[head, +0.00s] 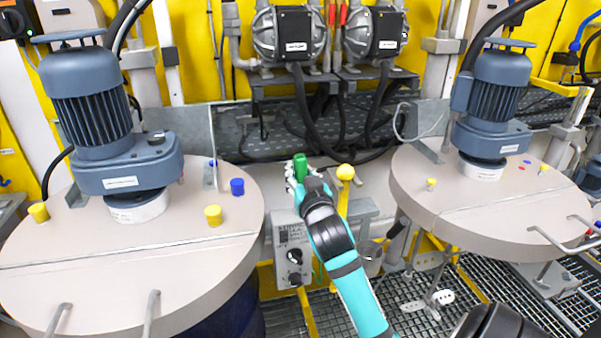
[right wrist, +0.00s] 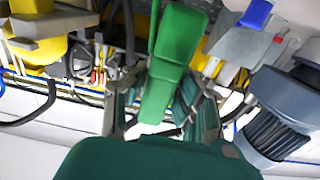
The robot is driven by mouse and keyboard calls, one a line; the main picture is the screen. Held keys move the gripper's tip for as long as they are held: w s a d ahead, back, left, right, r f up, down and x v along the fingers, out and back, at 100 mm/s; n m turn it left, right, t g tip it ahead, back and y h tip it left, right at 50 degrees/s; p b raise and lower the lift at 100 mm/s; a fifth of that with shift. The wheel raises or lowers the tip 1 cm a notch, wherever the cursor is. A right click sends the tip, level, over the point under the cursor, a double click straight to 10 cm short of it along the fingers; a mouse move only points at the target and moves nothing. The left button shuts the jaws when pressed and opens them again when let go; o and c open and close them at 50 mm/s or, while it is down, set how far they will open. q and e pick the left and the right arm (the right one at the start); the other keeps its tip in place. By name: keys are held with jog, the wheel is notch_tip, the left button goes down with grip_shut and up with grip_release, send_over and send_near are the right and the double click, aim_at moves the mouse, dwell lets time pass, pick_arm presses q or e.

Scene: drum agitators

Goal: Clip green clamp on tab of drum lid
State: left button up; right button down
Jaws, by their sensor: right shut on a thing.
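The green clamp (head: 300,166) is held in my right gripper (head: 300,180), in the gap between the two drum lids. In the right wrist view the clamp (right wrist: 172,65) stands up between the fingers (right wrist: 158,112). The left drum lid (head: 90,250) has an upright grey metal plate (head: 199,140) at its back right edge, which may be the tab. The right drum lid (head: 480,205) has a similar plate (head: 427,122) at its back left. The clamp is apart from both plates in the head view. My left gripper is not in view.
Blue-grey motors (head: 92,105) and (head: 490,105) stand on the lids. Yellow caps (head: 213,215) and a blue cap (head: 237,187) sit on the left lid. A yellow-knobbed lever (head: 345,173) is close right of my gripper. A grey control box (head: 292,250) is below.

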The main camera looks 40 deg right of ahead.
dwell(0.3)
jog(key=shift+f, duration=0.15)
jog(key=shift+f+b, duration=0.4)
jog(key=shift+f, duration=0.35)
jog(key=shift+f, duration=0.35)
jog(key=shift+f+b, duration=0.5)
jog(key=shift+b, duration=0.05)
jog(key=shift+f, duration=0.2)
jog(key=c, duration=1)
grip_release()
